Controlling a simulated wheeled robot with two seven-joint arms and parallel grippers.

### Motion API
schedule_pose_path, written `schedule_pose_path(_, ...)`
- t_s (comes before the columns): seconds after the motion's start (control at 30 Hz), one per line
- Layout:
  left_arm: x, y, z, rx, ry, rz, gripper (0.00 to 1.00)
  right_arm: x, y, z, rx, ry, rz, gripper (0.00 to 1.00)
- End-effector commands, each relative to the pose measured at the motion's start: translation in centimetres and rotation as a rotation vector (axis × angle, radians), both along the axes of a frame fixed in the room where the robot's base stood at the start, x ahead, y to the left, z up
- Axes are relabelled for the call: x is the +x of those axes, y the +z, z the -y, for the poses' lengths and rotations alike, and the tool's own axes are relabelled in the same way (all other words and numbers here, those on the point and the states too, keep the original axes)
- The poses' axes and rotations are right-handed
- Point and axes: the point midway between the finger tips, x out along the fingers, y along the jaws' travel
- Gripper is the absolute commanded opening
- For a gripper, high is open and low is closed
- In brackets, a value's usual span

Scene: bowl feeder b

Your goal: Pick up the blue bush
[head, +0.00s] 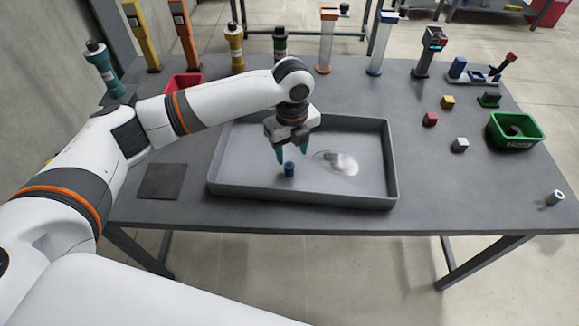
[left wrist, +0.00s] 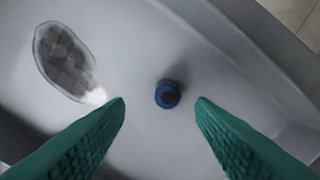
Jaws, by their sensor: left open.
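The blue bush (head: 289,169) is a small dark-blue ring-shaped cylinder standing upright on the floor of the grey tray (head: 225,185). My left gripper (head: 292,157) is open, its two green fingers pointing down above the bush. In the left wrist view the blue bush (left wrist: 168,95) shows from above with a dark centre hole. It lies between and slightly beyond the open fingertips of the left gripper (left wrist: 160,101), touching neither. My right gripper is not in view.
The tray's raised walls surround the bush, and a shiny round patch (head: 337,162) lies on its floor. A green bin (head: 541,139), small blocks (head: 430,119) and a silver cylinder (head: 554,198) are at the right. A dark mat (head: 161,181) lies left of the tray.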

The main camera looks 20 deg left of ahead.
Motion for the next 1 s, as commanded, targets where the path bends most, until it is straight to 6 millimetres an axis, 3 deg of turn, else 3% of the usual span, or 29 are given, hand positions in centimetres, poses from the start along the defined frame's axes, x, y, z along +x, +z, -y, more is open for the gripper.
schedule_pose_path(0.17, -0.5, -2.2, -0.4, 0.001, 0.001, -0.004, 0.50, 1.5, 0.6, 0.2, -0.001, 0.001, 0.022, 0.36)
schedule_pose_path(0.33, -0.6, -4.5, -0.5, 0.000, 0.001, -0.003, 0.50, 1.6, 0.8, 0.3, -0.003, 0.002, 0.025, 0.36)
schedule_pose_path(0.63, -0.6, -5.1, -0.5, 0.001, 0.000, 0.001, 0.50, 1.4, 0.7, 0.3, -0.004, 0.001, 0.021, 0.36)
schedule_pose_path(0.93, -0.6, -5.1, -0.5, 0.000, 0.000, 0.000, 0.02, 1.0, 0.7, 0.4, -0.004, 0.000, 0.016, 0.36)
schedule_pose_path(1.0, -0.6, -5.1, -0.5, 0.000, 0.000, 0.000, 0.02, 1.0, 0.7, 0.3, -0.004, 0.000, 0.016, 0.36)
